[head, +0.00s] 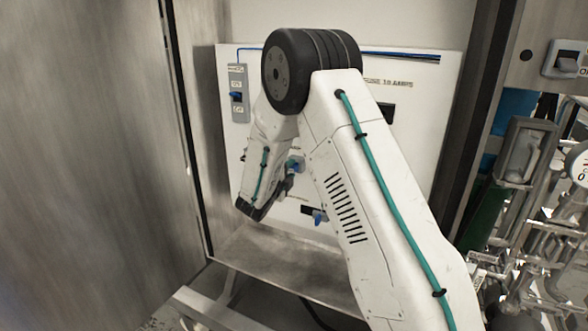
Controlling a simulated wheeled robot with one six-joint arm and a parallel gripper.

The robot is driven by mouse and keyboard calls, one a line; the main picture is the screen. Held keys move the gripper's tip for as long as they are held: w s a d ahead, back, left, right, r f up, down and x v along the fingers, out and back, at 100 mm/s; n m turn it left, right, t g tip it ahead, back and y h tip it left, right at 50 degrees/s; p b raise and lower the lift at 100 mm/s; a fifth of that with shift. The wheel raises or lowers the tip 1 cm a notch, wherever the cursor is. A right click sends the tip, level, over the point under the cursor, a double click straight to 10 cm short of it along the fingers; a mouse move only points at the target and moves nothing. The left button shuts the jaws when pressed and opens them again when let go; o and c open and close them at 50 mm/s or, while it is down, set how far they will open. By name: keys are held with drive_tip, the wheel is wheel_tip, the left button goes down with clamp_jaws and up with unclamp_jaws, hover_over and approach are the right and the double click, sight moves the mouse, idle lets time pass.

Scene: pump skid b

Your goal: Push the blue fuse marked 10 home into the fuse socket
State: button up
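The panel's printed label reads roughly "FUSE 10 AMPS", and a dark rectangular opening (388,113), which looks like the fuse socket, shows below it, partly behind my arm. My gripper (286,184) is small and dark, low in front of the white panel, left of my upper arm. A small blue piece (295,163) shows right by its fingers. It may be the fuse, but no 10 is readable, and I cannot tell whether the fingers hold it. A second blue piece (319,216) sits lower right at a dark slot (307,210).
The white panel (420,150) stands inside an open metal cabinet. A grey switch plate (238,93) with a blue lever is at its upper left. A metal ledge (270,257) lies below. Pipes and gauges crowd the right side. A metal wall (80,160) fills the left.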

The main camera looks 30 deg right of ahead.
sight(290, 170)
clamp_jaws()
drive_tip(key=shift+s+a, duration=0.4)
drive_tip(key=shift+a, duration=0.2)
idle(0.4)
drive_tip(key=shift+v, duration=1.8)
